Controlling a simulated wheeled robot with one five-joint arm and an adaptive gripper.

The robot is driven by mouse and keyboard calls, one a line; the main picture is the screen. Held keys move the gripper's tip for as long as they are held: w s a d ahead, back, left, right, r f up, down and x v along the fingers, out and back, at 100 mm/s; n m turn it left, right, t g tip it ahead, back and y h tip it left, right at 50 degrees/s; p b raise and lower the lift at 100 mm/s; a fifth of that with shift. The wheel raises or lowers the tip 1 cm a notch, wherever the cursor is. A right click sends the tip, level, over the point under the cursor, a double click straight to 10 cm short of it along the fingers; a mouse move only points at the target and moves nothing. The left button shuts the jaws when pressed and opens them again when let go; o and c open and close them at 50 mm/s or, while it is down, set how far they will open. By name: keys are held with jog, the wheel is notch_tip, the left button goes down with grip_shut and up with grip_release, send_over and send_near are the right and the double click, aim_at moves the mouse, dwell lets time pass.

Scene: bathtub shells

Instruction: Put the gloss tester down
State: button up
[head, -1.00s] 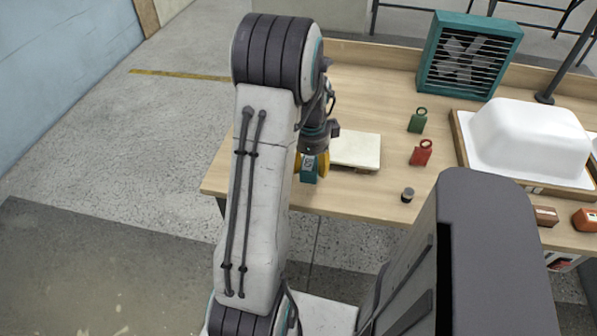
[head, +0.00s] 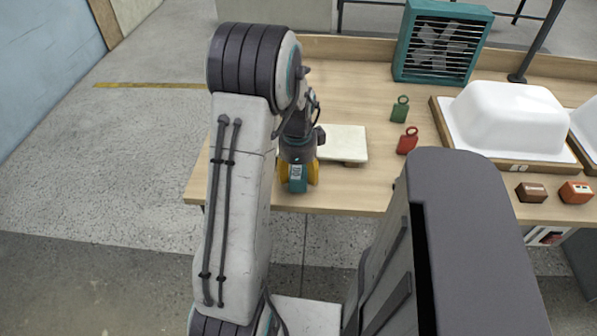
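The gloss tester, a small teal box with a pale label (head: 298,180), is between the yellow fingers of my gripper (head: 298,174). The fingers press on it from both sides. It shows in front of the table's near left edge, and I cannot tell its height above the tabletop. A cream slab (head: 345,140) lies on the wooden table (head: 350,85) just right of and behind my gripper.
A green tagged piece (head: 400,110) and a red one (head: 407,142) stand right of the slab. A white tub shell (head: 508,115) sits on a wooden tray. A teal fan box (head: 440,45) stands behind. Brown (head: 531,192) and orange (head: 576,193) boxes are at right.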

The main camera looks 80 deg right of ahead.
jog(key=o, duration=0.3)
jog(key=shift+o, duration=0.2)
jog(key=shift+r, duration=0.15)
